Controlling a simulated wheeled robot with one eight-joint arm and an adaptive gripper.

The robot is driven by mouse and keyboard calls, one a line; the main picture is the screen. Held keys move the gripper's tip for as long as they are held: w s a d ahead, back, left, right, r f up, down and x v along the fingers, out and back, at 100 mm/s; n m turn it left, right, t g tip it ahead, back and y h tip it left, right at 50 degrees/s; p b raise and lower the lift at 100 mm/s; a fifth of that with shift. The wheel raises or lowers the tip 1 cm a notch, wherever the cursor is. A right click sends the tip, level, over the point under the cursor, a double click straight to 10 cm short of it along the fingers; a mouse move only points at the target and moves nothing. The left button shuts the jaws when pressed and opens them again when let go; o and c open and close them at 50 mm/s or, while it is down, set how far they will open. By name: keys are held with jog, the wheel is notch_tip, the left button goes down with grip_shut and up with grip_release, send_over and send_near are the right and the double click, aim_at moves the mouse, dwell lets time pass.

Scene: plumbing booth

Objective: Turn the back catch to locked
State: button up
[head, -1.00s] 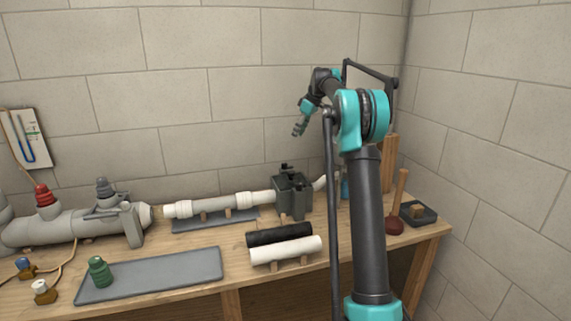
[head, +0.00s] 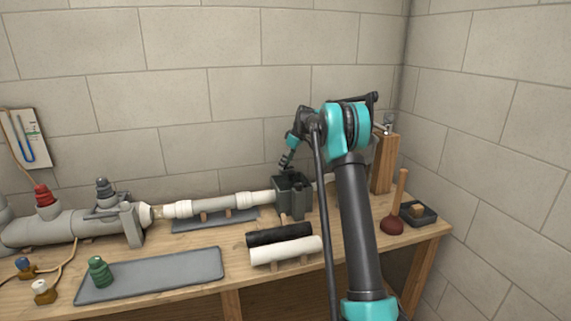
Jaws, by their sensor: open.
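I cannot tell whether the fingers touch anything.
A white pipe (head: 235,203) enters the box from the left. Black (head: 279,235) and white (head: 286,250) tubes lie in front. A plunger (head: 393,225), a wooden post (head: 384,163) and a small dark tray (head: 419,213) stand right. The block wall is close behind.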

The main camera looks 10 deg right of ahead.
jog(key=shift+f, duration=0.15)
grip_shut()
jog(key=shift+a+m, duration=0.1)
jog(key=shift+m, duration=0.2)
jog(key=m+t+h, duration=0.1)
jog(key=m, duration=0.2)
jog(key=shift+s+m, duration=0.1)
jog(key=shift+m, duration=0.3)
jog(key=m+h, duration=0.1)
jog(key=m, duration=0.1)
jog(key=m+t, duration=0.1)
jog(key=m, duration=0.1)
jog(key=shift+a+h, duration=0.2)
jog(key=shift+h, duration=0.2)
jog(key=m+h, duration=0.1)
jog(key=m, duration=0.4)
jog(key=shift+a+h, duration=0.1)
jog(key=shift+h, duration=0.3)
jog(key=shift+a+m+g+h, duration=0.1)
jog(key=shift+m+g+h, duration=0.45)
jog(key=shift+m, duration=1.65)
